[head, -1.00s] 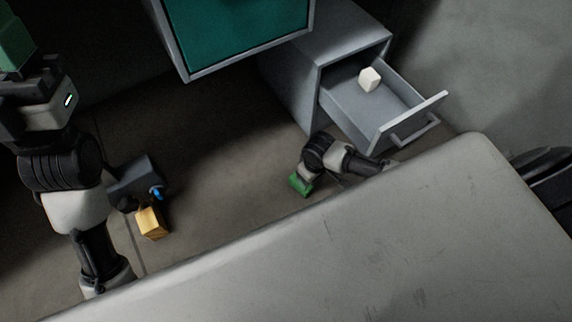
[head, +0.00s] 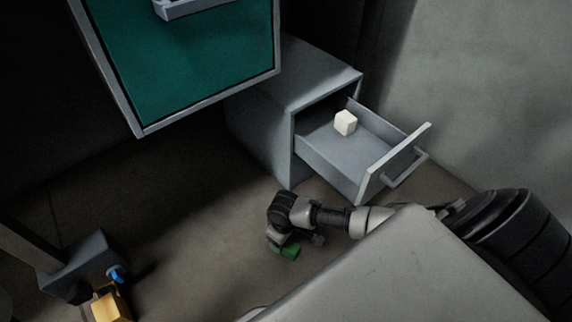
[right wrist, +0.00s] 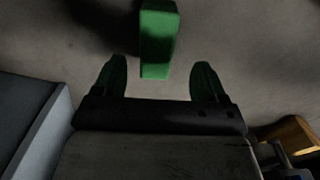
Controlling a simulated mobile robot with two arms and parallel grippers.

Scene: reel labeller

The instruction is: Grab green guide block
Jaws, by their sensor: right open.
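The green guide block (right wrist: 158,38) is a tall bright-green piece at the top middle of the right wrist view. My right gripper (right wrist: 160,66) is open, with one dark green finger on each side. The block's near end reaches between the fingertips, with a gap on both sides, and neither finger touches it. In the head view my right gripper (head: 284,246) is low over the floor in front of the drawer cabinet. A green piece shows at its end; I cannot tell there how much is block. My left gripper is out of view.
A grey cabinet (head: 262,118) has its drawer (head: 372,150) pulled open, with a white block (head: 345,122) inside. A green-fronted cabinet (head: 190,65) hangs above left. A yellow block (head: 110,304) is at lower left by a grey unit (head: 80,262) with a blue knob. Floor between is clear.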

